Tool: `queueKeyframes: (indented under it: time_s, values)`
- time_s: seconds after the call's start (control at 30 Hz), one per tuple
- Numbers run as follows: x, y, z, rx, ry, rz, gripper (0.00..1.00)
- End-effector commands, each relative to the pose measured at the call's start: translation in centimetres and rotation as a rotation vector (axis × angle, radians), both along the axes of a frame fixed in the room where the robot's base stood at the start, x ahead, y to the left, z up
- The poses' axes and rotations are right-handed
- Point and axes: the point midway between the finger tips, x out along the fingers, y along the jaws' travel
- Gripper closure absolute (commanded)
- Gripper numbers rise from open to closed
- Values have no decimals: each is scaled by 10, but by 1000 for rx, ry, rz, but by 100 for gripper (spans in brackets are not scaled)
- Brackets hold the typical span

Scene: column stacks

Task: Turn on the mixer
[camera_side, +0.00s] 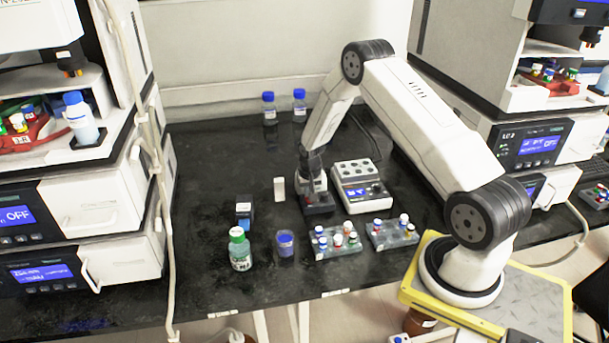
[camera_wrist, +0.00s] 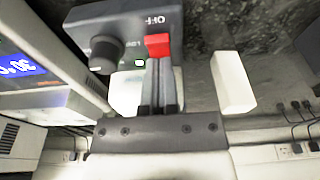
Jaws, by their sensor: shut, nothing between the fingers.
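A dark mixer (camera_side: 319,207) with a light top part stands on the black bench in the side view, left of a white block unit. In the wrist view its dark front panel (camera_wrist: 115,22) shows the word OFF, a round knob (camera_wrist: 104,54) and a red switch (camera_wrist: 157,44). My gripper (camera_wrist: 163,66) is shut and empty, its fingertips right at the red switch. I cannot tell whether they touch it. In the side view my gripper reaches down over the mixer, and its fingertips are hard to make out.
The white block unit (camera_side: 352,172) with a lit display stands close to the right of the mixer. A white block (camera_side: 279,189) is on its left. Vial racks (camera_side: 338,250), a green-capped bottle (camera_side: 239,252) and a blue-capped jar (camera_side: 285,246) stand in front. The bench behind is mostly clear.

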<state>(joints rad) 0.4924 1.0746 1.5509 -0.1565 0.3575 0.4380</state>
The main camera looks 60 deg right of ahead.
Motion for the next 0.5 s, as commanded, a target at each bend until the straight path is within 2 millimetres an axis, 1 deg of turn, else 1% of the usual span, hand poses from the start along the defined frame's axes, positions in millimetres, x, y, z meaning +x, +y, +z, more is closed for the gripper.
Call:
queueKeyframes:
  time_s: [0.03,0.27,0.5]
  values:
    - [-3,2,-2,4,9,0,100]
    - [-5,3,-4,6,13,0,100]
    - [-11,9,-4,8,16,1,100]
